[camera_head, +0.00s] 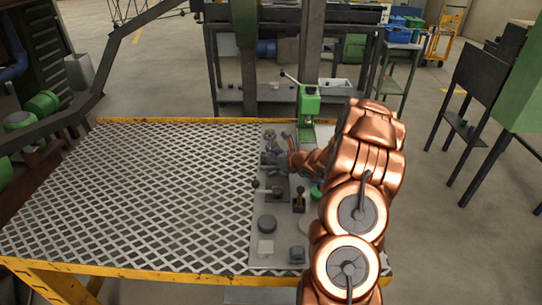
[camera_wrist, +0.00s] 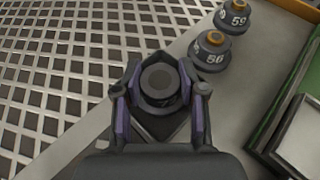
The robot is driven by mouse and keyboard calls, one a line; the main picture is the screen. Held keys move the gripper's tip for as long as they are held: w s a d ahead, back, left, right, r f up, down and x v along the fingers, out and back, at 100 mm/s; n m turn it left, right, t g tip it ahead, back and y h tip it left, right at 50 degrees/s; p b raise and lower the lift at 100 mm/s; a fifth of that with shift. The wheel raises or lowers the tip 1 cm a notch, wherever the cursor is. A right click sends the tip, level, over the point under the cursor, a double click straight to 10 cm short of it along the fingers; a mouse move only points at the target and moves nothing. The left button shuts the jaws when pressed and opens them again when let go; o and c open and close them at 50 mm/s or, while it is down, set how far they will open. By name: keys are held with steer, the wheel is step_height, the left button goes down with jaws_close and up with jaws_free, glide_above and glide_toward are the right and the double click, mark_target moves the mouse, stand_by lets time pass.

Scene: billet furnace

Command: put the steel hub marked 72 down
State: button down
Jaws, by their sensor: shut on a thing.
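My gripper (camera_wrist: 160,88) is shut on a dark grey steel hub (camera_wrist: 159,82) with a round top, seen from above in the wrist view. Only part of a mark, like a 7, shows on its side. Below it is a dark square-cornered piece (camera_wrist: 178,132), mostly hidden by my gripper. I cannot tell whether the hub touches it. In the head view my gripper (camera_head: 276,158) is over the back left part of a grey plate (camera_head: 257,208); the held hub is hard to make out there.
Two hubs with orange tops, marked 59 (camera_wrist: 232,17) and seemingly 56 (camera_wrist: 210,54), stand close by. A green press (camera_head: 309,103) stands at the plate's back. The mesh tabletop (camera_head: 150,190) to the left is clear.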

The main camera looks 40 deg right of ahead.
steer(key=shift+f, duration=0.1)
steer(key=c, duration=0.7)
jaws_free()
steer(key=shift+o, duration=0.2)
